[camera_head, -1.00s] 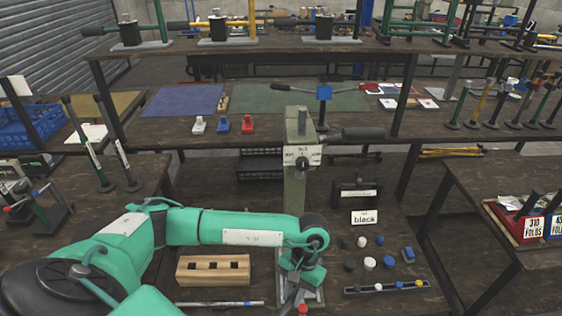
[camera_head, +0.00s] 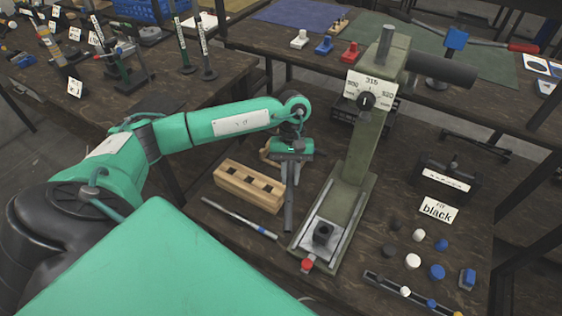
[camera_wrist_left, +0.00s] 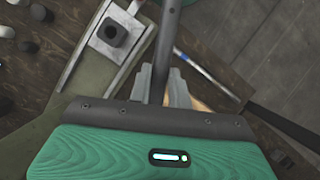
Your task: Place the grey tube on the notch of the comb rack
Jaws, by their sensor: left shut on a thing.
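My left gripper (camera_head: 290,170) is shut on the grey tube (camera_head: 289,208), which hangs down between the wooden block and the press. In the left wrist view the grey tube (camera_wrist_left: 167,42) stands out between the two fingers (camera_wrist_left: 164,82). Its lower end appears close to the bench, but I cannot tell whether it touches. I cannot pick out a comb rack with certainty. My right gripper is not in view.
A green rivet press (camera_head: 362,150) stands right of my left gripper. A notched wooden block (camera_head: 248,187) and a thin silver rod (camera_head: 238,217) lie to its left.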

